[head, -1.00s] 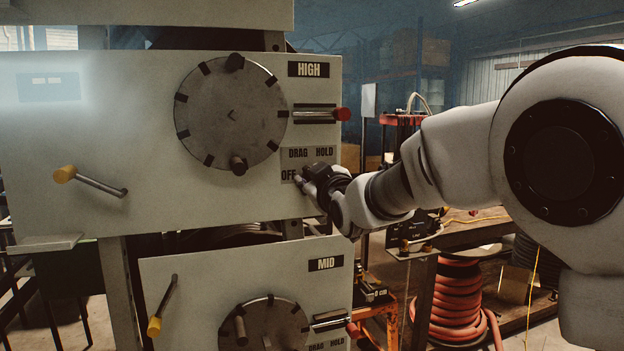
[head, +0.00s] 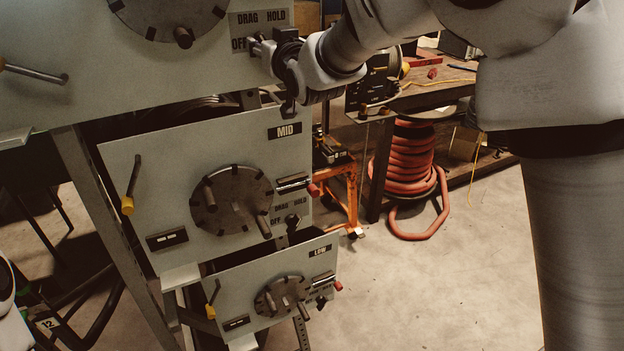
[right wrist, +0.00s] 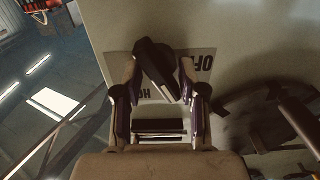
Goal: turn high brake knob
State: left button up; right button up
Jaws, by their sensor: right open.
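The high brake knob (right wrist: 158,68) is a dark bar-shaped knob on the DRAG/HOLD/OFF label plate (head: 258,20) of the top panel. My right gripper (right wrist: 157,82) is open, with one finger on each side of the knob in the right wrist view. I cannot tell whether the fingers touch it. In the head view my right gripper (head: 264,46) is at the plate beside the OFF mark and hides most of the knob. The knob looks tilted relative to the fingers. My left gripper is not in view.
The high wheel (head: 170,8) is left of the knob. Below are the MID panel (head: 140,170) and LOW panel (head: 250,275), each with a wheel, lever and knob. A red hose coil (head: 405,165) and workbench (head: 440,90) stand right. Floor (head: 430,290) in front is clear.

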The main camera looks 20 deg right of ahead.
jog(key=m+p, duration=0.4)
jog(key=m, duration=0.1)
jog(key=shift+d+r, duration=0.15)
jog(key=shift+r, duration=0.25)
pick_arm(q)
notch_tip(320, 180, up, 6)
pick_arm(e)
jog(key=shift+s+f+m, duration=0.15)
jog(key=shift+f+m, duration=0.2)
jog(key=shift+m, duration=0.25)
jog(key=s+f+b, duration=0.2)
jog(key=s+b, duration=0.3)
jog(key=s, duration=0.3)
pick_arm(q)
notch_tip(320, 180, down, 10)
jog(key=b, duration=0.4)
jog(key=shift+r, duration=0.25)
pick_arm(e)
jog(key=s+d+f+g, duration=0.1)
jog(key=s+f+g, duration=0.1)
jog(key=f, duration=1)
jog(key=s+d+f+n+g, duration=0.1)
jog(key=s+f+g, duration=0.1)
jog(key=f, duration=1.1)
jog(key=s+f+n+g, duration=0.1)
jog(key=f+g, duration=0.3)
jog(key=f, duration=0.8)
jog(key=shift+s+d+f+h, duration=0.3)
jog(key=shift+s+d+f, duration=0.1)
jog(key=shift+s, duration=0.1)
